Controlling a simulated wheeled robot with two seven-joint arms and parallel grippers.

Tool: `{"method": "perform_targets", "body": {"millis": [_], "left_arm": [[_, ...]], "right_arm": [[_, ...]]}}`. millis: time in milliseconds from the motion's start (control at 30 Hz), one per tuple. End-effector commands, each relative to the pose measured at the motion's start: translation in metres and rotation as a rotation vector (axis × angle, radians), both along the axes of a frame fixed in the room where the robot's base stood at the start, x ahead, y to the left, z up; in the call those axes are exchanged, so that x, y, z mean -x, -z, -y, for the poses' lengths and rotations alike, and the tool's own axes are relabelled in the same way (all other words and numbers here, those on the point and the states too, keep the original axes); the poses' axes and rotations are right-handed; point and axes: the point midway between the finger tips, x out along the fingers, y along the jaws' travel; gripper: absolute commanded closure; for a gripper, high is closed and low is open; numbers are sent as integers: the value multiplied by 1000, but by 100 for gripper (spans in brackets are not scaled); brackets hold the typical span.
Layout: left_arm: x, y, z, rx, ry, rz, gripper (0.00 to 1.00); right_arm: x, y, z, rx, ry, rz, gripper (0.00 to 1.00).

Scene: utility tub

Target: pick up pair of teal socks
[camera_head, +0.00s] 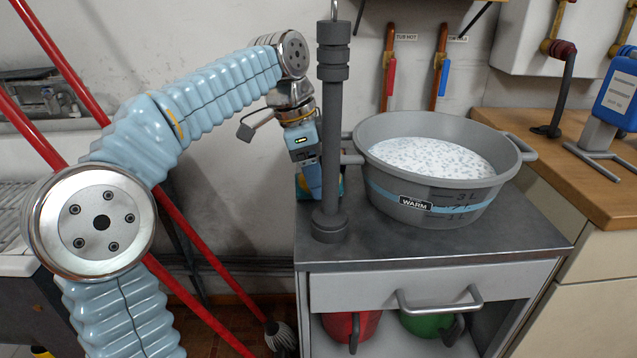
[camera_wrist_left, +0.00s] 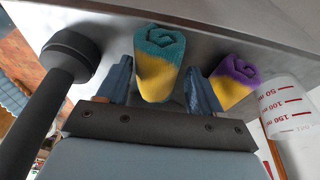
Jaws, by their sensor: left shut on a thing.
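The pair of teal socks (camera_wrist_left: 155,62) is a roll, teal at the end and yellow along its side, on the grey metal top in the left wrist view. My left gripper (camera_wrist_left: 160,85) has one blue finger on each side of the roll and is shut on it. In the head view my left gripper (camera_head: 313,185) points down at the cabinet top, just left of the dark post, which hides most of the socks. My right gripper is not in view.
A purple and yellow sock roll (camera_wrist_left: 239,78) and a measuring cup (camera_wrist_left: 287,108) are close to the right finger in the wrist view. The dark post (camera_head: 331,130) stands beside the gripper. A grey tub (camera_head: 440,190) sits on the cabinet top (camera_head: 400,250), whose front is clear.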

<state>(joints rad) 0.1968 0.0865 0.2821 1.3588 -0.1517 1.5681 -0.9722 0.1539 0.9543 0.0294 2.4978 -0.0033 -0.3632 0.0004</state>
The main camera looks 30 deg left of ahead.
Motion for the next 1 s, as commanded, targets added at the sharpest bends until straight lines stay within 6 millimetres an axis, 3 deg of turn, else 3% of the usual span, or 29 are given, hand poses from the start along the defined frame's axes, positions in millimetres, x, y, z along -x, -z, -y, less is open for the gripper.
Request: {"method": "perform_targets", "body": {"millis": [367, 633, 867, 1000], "left_arm": [[0, -5, 0, 0, 1, 0, 65], [-1, -38, 0, 1, 2, 2, 65], [25, -34, -42, -1, -7, 1, 65], [48, -34, -79, -1, -8, 1, 65]], "right_arm": [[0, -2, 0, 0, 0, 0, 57], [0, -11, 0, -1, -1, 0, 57], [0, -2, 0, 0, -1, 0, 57], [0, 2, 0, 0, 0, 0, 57]]}}
